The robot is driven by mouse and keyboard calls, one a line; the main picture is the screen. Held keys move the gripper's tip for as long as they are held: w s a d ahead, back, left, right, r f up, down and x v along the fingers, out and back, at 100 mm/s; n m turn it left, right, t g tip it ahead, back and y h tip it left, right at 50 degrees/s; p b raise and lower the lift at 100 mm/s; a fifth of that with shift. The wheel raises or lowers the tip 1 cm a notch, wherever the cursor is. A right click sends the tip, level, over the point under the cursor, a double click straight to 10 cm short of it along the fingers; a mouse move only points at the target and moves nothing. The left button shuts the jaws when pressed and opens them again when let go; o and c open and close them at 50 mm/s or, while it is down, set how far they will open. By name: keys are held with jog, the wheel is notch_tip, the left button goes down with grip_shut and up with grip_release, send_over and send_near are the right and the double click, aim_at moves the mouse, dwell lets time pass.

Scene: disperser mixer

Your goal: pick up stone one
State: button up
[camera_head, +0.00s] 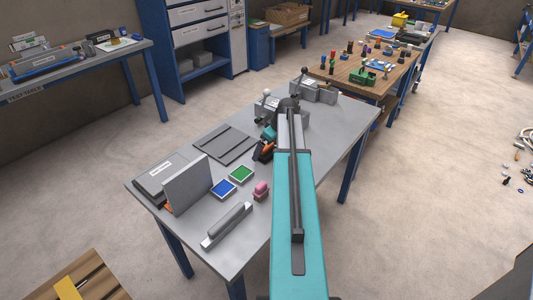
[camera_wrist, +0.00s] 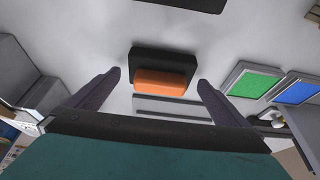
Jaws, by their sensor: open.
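No label marks which object is stone one, so I cannot tell it for certain. An orange block with a black block behind it (camera_wrist: 165,83) shows between the fingers of my gripper (camera_wrist: 158,76) in the wrist view. The fingers are apart, with nothing held, and the gap to the block is hard to judge. The orange and black piece also shows in the head view (camera_head: 263,151), beside my arm on the grey table. A green-topped block (camera_head: 241,174) and a blue-topped block (camera_head: 223,188) lie nearby; they show at right in the wrist view (camera_wrist: 254,83).
The grey table (camera_head: 335,135) also holds a flat ridged plate (camera_head: 226,144), an upright grey plate (camera_head: 187,185), a long grey bar (camera_head: 228,225) and a pink piece (camera_head: 261,190). Grey machines with levers (camera_head: 318,90) stand at the far end. The right table side is mostly clear.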

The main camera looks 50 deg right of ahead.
aim_at(267, 146)
jog(key=c, duration=1.4)
jog(key=shift+o, duration=0.2)
jog(key=shift+r, duration=0.15)
jog(key=shift+r+b, duration=1.15)
jog(key=shift+r, duration=3.75)
